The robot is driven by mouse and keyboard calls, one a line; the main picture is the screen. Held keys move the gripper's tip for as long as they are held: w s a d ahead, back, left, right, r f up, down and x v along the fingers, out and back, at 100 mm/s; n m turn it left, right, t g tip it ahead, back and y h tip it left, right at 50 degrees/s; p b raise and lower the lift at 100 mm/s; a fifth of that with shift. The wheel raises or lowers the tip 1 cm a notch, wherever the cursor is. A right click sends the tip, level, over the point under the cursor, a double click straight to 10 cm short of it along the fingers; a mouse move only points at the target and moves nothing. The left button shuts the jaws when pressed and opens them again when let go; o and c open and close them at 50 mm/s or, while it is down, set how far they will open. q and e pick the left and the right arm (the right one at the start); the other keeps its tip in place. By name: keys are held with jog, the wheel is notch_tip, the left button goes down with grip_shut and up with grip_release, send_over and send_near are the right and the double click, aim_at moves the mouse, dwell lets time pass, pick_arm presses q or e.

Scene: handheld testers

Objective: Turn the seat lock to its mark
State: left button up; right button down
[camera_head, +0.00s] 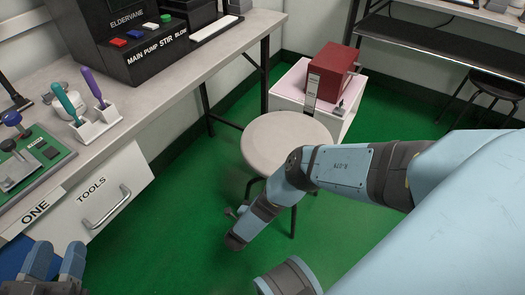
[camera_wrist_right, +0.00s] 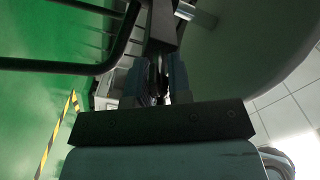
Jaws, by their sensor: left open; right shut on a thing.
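A round stool seat (camera_head: 285,138) stands on dark legs in the middle of the head view. The right wrist view looks up at its pale underside (camera_wrist_right: 235,60). There, my right gripper (camera_wrist_right: 160,82) is shut on a dark lever (camera_wrist_right: 163,30) below the seat, which looks like the seat lock. The fingers hide part of it, and I cannot make out its mark. In the head view my right arm crosses in front of the stool, and its fingertips are not clearly visible. My left gripper (camera_head: 56,252) is open and empty at the lower left.
Dark stool bars (camera_wrist_right: 60,65) run close to the right gripper. A bench with a TOOLS drawer (camera_head: 95,195) stands at left. A red box (camera_head: 333,70) sits on a white cabinet (camera_head: 290,100) behind the stool. Green floor (camera_head: 175,215) is clear left of the stool.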

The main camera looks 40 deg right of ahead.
jog(key=n, duration=0.2)
jog(key=shift+w+r+n, duration=0.1)
jog(key=shift+n, duration=0.3)
jog(key=n, duration=0.2)
jog(key=shift+w+n, duration=0.1)
jog(key=shift+n, duration=0.3)
jog(key=n, duration=0.2)
jog(key=shift+n, duration=0.3)
jog(key=shift+w+n, duration=0.1)
jog(key=shift+n, duration=1.5)
jog(key=c, duration=1.2)
grip_release()
jog(key=shift+a, duration=0.1)
